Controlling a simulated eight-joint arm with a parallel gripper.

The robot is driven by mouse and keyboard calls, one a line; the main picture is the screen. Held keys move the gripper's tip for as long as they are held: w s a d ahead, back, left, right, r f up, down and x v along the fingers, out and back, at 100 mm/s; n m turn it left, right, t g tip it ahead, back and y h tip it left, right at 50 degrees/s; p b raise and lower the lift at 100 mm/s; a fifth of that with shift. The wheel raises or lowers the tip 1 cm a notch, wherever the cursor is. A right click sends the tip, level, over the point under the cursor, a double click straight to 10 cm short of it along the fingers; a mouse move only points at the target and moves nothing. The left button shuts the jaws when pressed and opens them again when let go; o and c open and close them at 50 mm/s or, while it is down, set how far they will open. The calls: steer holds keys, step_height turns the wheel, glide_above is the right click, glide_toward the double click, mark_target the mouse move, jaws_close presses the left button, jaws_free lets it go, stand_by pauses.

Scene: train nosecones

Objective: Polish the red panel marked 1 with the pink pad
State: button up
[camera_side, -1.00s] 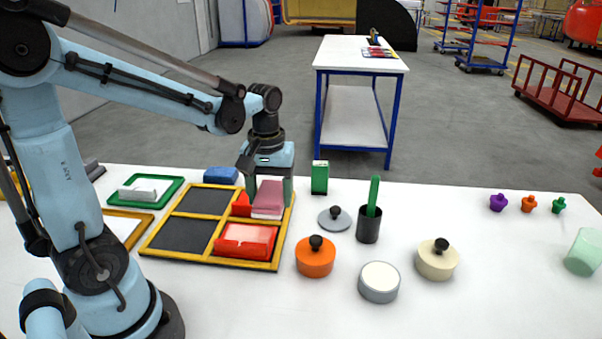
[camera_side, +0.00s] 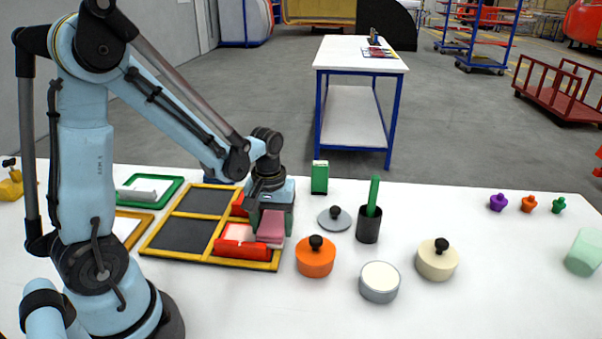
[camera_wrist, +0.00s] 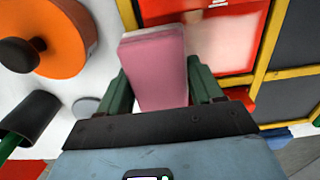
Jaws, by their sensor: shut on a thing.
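My gripper (camera_side: 271,222) is shut on the pink pad (camera_side: 270,236). In the wrist view the pad (camera_wrist: 156,70) stands between the two green fingers. A red panel (camera_side: 242,249) with a pale, glossy patch lies in the front right compartment of the yellow-framed tray (camera_side: 155,242). The pad is at the right side of this panel and hides part of it; I cannot tell whether they touch. The wrist view shows the red panel (camera_wrist: 222,50) just beyond the pad. Another red piece (camera_side: 237,207) shows in the back right compartment, partly hidden. No number is legible.
An orange lidded pot (camera_side: 315,261) stands close to the tray's right. A grey lid (camera_side: 334,218), a dark cup (camera_side: 368,228) with a green stick and a green box (camera_side: 320,177) stand nearby.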

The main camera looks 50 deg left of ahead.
steer(key=shift+s+a, duration=0.65)
steer(key=shift+s+a+r, duration=0.15)
steer(key=shift+s+a, duration=0.4)
steer(key=shift+s, duration=0.05)
steer(key=shift+s+a, duration=0.25)
steer(key=shift+w+d, duration=1.15)
steer(key=shift+w, duration=0.05)
steer(key=shift+w+d, duration=0.35)
steer(key=shift+s+r, duration=0.1)
steer(key=shift+r, duration=3.85)
steer(key=shift+f, duration=0.15)
